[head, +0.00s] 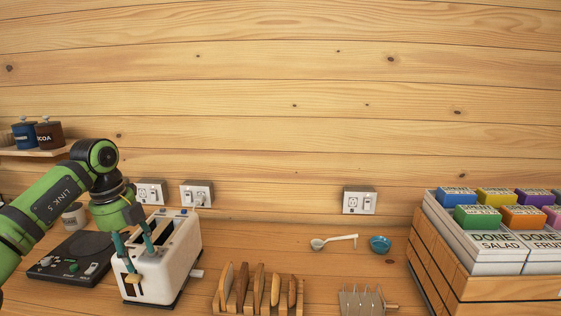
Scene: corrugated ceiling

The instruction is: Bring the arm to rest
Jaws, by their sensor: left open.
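My left arm, green with black joints, comes in from the left. My left gripper (133,243) points down at the near left side of a white toaster (178,270). Its two teal fingers are spread apart with nothing visible between them. The fingers overlap the toaster's front in this view; I cannot tell whether they touch it. A tan lever (133,279) shows just below the fingers. My right gripper is not in view.
A black hob-like device (70,262) lies left of the toaster. A wooden crate (450,270) holds boxes. Outlets line the wall.

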